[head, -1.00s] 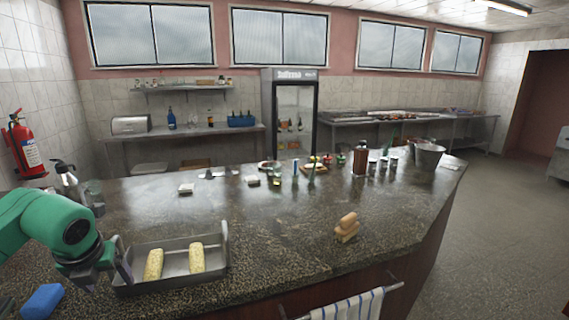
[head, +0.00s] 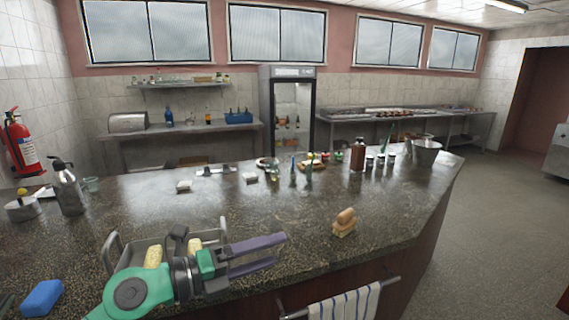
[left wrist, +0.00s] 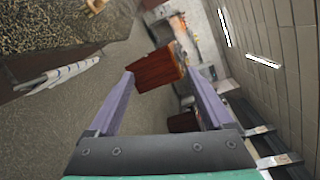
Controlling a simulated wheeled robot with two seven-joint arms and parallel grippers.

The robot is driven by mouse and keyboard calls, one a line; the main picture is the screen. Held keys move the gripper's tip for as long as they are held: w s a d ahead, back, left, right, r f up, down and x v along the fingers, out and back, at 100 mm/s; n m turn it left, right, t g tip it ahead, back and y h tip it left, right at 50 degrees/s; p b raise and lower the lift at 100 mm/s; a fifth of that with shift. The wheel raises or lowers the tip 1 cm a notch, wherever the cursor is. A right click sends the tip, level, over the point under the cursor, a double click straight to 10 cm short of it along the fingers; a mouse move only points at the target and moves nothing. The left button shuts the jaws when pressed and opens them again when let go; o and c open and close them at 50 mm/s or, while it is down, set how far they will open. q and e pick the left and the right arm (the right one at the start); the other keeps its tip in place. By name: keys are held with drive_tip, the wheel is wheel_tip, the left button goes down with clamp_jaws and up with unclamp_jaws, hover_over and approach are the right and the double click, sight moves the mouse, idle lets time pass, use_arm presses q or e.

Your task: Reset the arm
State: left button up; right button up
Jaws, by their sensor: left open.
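My left gripper (head: 279,252) is open and empty. In the head view it reaches across the front of the counter, its fingers pointing right, above the counter top. It covers part of a metal tray (head: 110,258) that holds yellowish corn-like pieces (head: 153,256). In the left wrist view the two purple fingers (left wrist: 166,98) are spread apart, with only the floor and distant room between them. My right gripper is not in view.
A wooden-handled brush (head: 345,222) stands on the counter to the right of the gripper. A blue sponge (head: 42,298) lies at the left front. A striped towel (head: 345,306) hangs on the front rail. Bottles and a metal bucket (head: 427,152) stand farther back.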

use_arm(q)
drive_tip(key=w+a+r+n+t+y, duration=0.4)
drive_tip(key=a+n+t, duration=0.3)
drive_tip(key=n+t, duration=0.5)
drive_tip(key=s+a+f+n+g+y, duration=0.3)
drive_tip(key=a+f+n+g+y, duration=0.4)
drive_tip(key=a+f+n+y, duration=0.8)
drive_tip(key=s+d+f+n+g+h, duration=0.1)
drive_tip(key=s+f+n+g+h, duration=0.15)
drive_tip(key=s+f+g, duration=0.5)
drive_tip(key=s+d+f+n+g+h, duration=0.2)
drive_tip(key=s+f+n+g, duration=0.1)
drive_tip(key=s+f, duration=0.9)
wheel_tip(320, 180, down, 24)
drive_tip(key=s+g, duration=0.1)
drive_tip(key=s, duration=0.1)
drive_tip(key=s+a+f+g, duration=0.1)
drive_tip(key=s+a+f, duration=0.2)
drive_tip(key=s+f, duration=1.1)
drive_tip(key=shift+s+a+m, duration=0.2)
drive_tip(key=shift+s+m, duration=0.15)
drive_tip(key=shift+s, duration=0.65)
